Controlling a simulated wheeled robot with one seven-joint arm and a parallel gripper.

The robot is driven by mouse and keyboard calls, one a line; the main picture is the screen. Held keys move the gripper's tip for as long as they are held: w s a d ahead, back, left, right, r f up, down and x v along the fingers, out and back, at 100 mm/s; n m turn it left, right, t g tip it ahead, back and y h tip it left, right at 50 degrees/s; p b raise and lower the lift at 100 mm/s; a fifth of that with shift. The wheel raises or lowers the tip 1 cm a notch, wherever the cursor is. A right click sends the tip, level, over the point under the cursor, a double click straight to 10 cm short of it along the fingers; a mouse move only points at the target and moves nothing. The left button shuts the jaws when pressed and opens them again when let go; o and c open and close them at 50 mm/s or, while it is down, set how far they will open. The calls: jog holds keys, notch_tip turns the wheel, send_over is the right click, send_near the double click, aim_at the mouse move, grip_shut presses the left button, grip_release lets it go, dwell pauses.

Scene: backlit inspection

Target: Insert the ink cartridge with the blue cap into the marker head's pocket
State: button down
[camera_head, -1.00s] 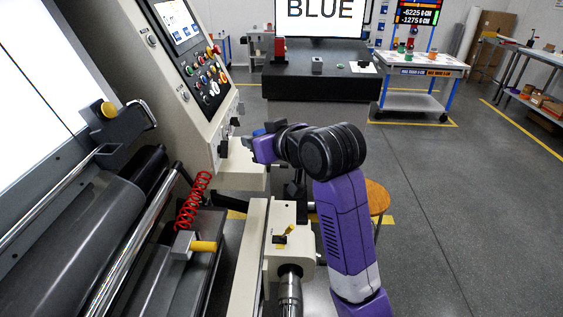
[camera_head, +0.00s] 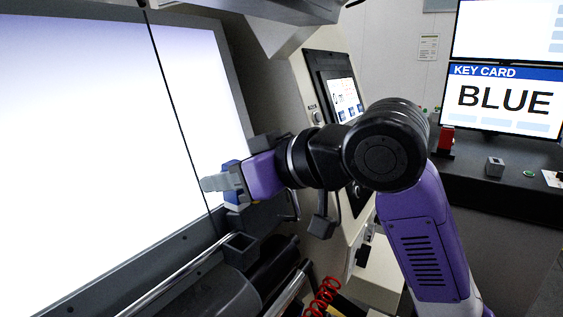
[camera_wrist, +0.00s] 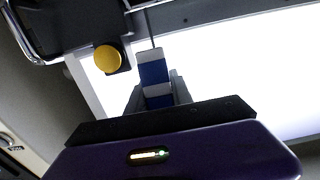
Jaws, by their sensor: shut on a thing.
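My gripper (camera_head: 222,184) is raised in front of the bright backlit panel, its grey fingers pointing left. It is shut on the ink cartridge (camera_wrist: 152,72), whose blue and white body shows between the fingers in the wrist view. In the head view only bits of blue show around the fingers. A dark block with a round yellow knob (camera_wrist: 108,58), apparently the marker head, is left of the cartridge in the wrist view. The cartridge is apart from the knob. In the head view my gripper and wrist cover most of that block, and I cannot make out its pocket.
The glowing panel (camera_head: 90,140) fills the left. A chrome bar (camera_head: 190,273) and a square dark bracket (camera_head: 240,246) lie below my gripper. A control panel (camera_head: 345,97) stands behind my arm. A screen (camera_head: 505,98) reads KEY CARD BLUE.

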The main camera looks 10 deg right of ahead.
jog(key=shift+s+f+b, duration=0.15)
jog(key=shift+f+b, duration=0.95)
jog(key=shift+f, duration=0.4)
jog(key=shift+s+f+b, duration=0.1)
jog(key=shift+f+b, duration=0.95)
jog(key=shift+f, duration=0.4)
jog(key=shift+p, duration=0.45)
jog(key=shift+f+b, duration=0.9)
jog(key=shift+f, duration=0.75)
dwell(0.6)
jog(key=c, duration=1.1)
grip_release()
jog(key=shift+o, duration=0.2)
jog(key=shift+d, duration=0.15)
